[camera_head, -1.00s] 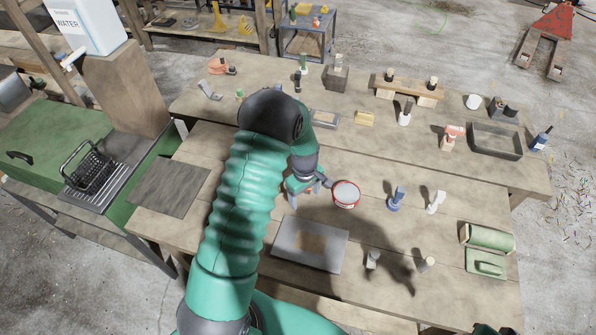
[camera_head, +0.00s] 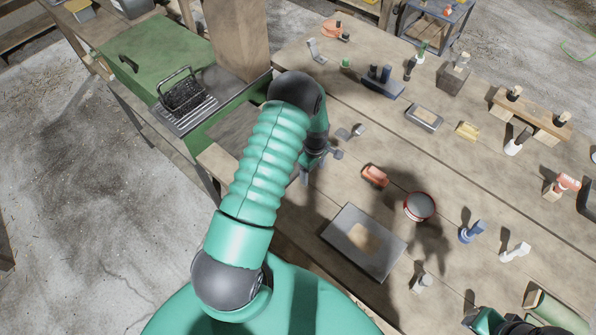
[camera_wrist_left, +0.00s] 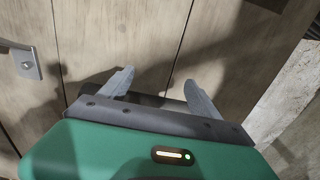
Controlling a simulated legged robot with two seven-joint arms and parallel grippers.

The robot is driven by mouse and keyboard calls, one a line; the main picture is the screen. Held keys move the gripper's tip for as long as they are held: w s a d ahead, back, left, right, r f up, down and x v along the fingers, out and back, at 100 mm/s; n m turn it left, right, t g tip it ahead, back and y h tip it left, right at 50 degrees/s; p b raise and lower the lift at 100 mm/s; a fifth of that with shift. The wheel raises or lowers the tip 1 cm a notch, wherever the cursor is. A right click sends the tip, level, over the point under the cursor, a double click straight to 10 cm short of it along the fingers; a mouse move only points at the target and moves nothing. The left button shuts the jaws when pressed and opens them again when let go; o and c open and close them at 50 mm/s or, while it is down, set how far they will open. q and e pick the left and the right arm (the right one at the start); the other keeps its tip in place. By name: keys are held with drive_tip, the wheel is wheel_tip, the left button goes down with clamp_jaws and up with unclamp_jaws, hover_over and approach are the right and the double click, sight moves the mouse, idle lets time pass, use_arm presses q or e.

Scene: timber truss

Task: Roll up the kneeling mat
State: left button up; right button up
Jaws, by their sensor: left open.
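A flat dark grey-brown sheet (camera_head: 232,132), which looks like the kneeling mat, lies at the left end of the bench; my left arm hides part of it. My left gripper (camera_head: 320,167) is over the bench, right of the sheet. In the left wrist view its two grey fingers (camera_wrist_left: 158,88) are apart, pointing at bare boards, with nothing seen gripped. A dark strip shows between the finger bases; I cannot tell whether it is mat or shadow.
A red-rimmed tin (camera_head: 420,206), an orange block (camera_head: 375,175) and a grey board (camera_head: 362,243) are right of my left gripper. A grey metal piece (camera_head: 350,132) lies close by. A green cabinet with a black rack (camera_head: 182,95) stands left. Several tools fill the bench's far side.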

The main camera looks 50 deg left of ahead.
use_arm(q)
drive_tip(key=shift+a+f, duration=0.2)
drive_tip(key=shift+a, duration=0.6)
drive_tip(key=shift+s+d+r, duration=0.1)
drive_tip(key=shift+d+r, duration=0.15)
drive_tip(key=shift+a+b, duration=0.3)
drive_tip(key=shift+a, duration=0.2)
drive_tip(key=shift+s+a+f, duration=0.1)
drive_tip(key=shift+s+a, duration=0.05)
drive_tip(key=shift+a, duration=0.8)
drive_tip(key=shift+a+b, duration=0.2)
drive_tip(key=shift+b, duration=0.1)
drive_tip(key=shift+a, duration=0.1)
use_arm(e)
drive_tip(key=shift+f, duration=0.65)
use_arm(q)
drive_tip(key=shift+s+a, duration=0.1)
drive_tip(key=shift+s, duration=0.05)
use_arm(e)
drive_tip(key=shift+s+a, duration=0.15)
